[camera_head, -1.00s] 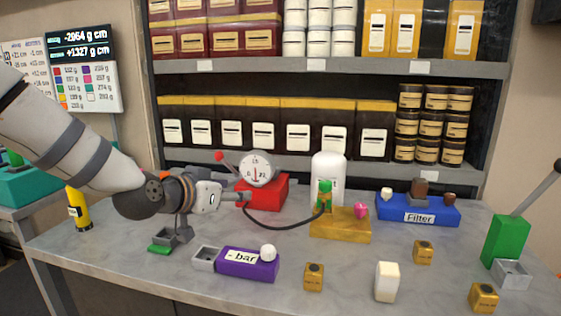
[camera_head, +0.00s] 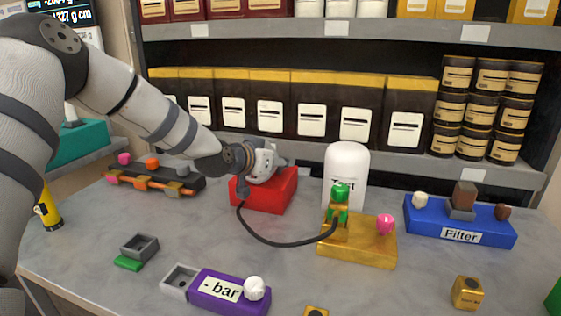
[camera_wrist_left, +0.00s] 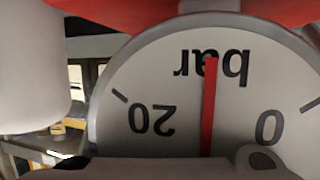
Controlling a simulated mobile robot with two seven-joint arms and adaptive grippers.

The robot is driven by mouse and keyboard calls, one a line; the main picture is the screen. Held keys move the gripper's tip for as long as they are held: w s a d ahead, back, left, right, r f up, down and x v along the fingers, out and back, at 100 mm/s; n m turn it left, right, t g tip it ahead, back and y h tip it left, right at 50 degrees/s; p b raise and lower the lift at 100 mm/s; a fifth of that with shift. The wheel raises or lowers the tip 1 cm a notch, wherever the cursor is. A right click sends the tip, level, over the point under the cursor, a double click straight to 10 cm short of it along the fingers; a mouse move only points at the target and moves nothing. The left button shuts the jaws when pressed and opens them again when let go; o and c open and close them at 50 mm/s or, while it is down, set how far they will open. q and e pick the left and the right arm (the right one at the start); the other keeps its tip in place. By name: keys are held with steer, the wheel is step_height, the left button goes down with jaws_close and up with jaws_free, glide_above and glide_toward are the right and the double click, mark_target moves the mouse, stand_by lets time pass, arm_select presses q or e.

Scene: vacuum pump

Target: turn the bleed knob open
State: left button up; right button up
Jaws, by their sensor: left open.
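My left gripper (camera_head: 272,160) is open at the red pump box (camera_head: 268,192), over the spot of its gauge. In the head view the gripper hides the gauge. In the left wrist view the white gauge face (camera_wrist_left: 185,100) fills the picture upside down, marked "bar", "20" and "0", with a red needle. A gold block (camera_head: 358,252) carries a pink knob (camera_head: 385,224) and a valve with a green top (camera_head: 340,192). No knob is labelled as the bleed knob. My right gripper is not in view.
A black hose (camera_head: 275,242) runs from the pump to the gold block. A white cylinder (camera_head: 346,168) stands behind the block. A blue "Filter" block (camera_head: 460,235), a purple "- bar" block (camera_head: 228,291) and an orange-and-black fixture (camera_head: 150,185) are around.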

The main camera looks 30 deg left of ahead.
arm_select(q)
steer(key=shift+w+f, duration=0.4)
steer(key=shift+f, duration=0.2)
steer(key=shift+w+r, duration=0.2)
steer(key=shift+r, duration=0.05)
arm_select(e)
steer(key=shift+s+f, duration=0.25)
arm_select(q)
jaws_close()
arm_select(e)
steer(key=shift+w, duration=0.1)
